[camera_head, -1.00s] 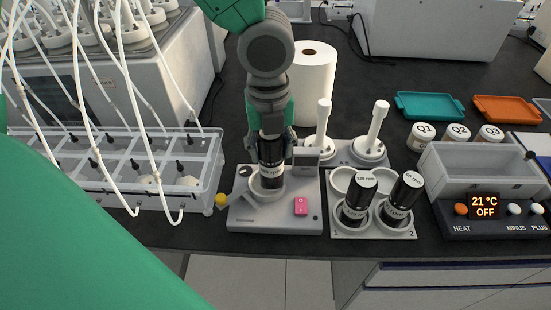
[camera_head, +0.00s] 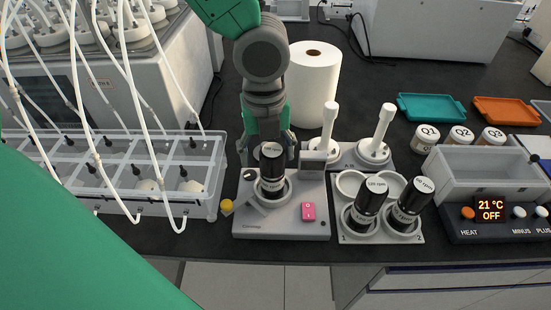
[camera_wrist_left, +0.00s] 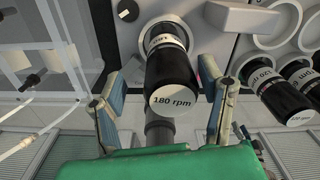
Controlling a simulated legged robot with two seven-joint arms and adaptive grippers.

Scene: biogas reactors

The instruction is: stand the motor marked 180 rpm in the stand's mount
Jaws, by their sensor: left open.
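The black motor marked 180 rpm (camera_head: 272,178) stands upright in the ring mount of the grey stand (camera_head: 260,226). Its label reads clearly in the left wrist view (camera_wrist_left: 172,80), and its foot sits inside the pale ring. My left gripper (camera_head: 268,148) is open just behind the motor's top in the head view. In the left wrist view its two fingers (camera_wrist_left: 165,92) are spread on either side of the motor, with gaps showing. My right gripper is not in view.
A grey holder (camera_head: 380,238) on the right carries two other black motors (camera_head: 363,205) (camera_head: 408,205). Two white stirrers (camera_head: 328,130) (camera_head: 379,138) stand behind it. A paper roll (camera_head: 313,85) is behind my gripper. A clear tank with tubes (camera_head: 130,180) stands left.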

